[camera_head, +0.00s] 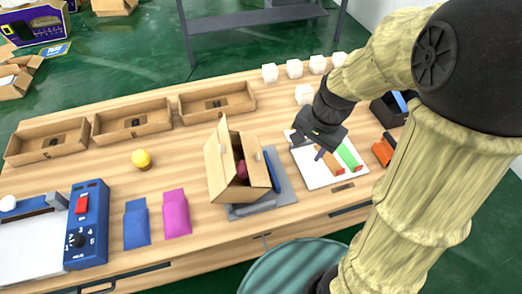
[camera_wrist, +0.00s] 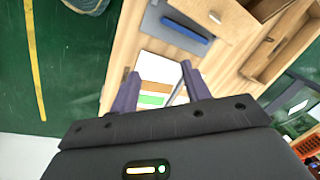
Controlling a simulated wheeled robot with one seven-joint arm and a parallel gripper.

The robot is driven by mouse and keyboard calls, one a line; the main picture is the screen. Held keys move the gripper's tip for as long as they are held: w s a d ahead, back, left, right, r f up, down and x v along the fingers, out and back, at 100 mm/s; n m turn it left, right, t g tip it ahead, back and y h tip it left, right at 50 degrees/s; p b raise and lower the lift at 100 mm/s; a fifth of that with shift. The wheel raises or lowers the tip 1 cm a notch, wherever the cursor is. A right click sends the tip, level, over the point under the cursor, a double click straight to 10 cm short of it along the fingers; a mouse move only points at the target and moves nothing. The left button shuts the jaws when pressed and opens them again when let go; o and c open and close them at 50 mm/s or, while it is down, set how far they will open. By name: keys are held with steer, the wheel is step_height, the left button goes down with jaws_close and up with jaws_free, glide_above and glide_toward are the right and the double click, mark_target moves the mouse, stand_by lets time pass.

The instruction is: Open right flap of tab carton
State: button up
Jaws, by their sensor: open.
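The tab carton (camera_head: 214,168) stands on a grey mat (camera_head: 285,180) at the middle of the table in the head view. A tall flap rises at its back and cardboard panels stand at its left and right.
A blue bar (camera_head: 271,170) lies on the mat close to the carton's right side. The white board (camera_head: 318,181) holds green and orange bars. Three open trays (camera_head: 132,119) line the back left. Blue (camera_head: 137,224) and pink (camera_head: 176,213) pouches lie at front left.

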mark_target(259, 155)
steer(key=w+a+r+m+g+y, duration=0.1)
steer(key=w+a+r+m+y, duration=0.2)
steer(key=w+m, duration=0.3)
steer(key=shift+w+a+r+m+p, duration=0.35)
steer(key=shift+a+r+m, duration=0.2)
steer(key=shift+a+m, duration=0.4)
steer(key=shift+f, duration=0.1)
steer(key=x, duration=1.7)
steer(key=shift+a, duration=0.2)
steer(key=shift+s, duration=0.1)
steer(key=shift+c, duration=0.5)
jaws_close()
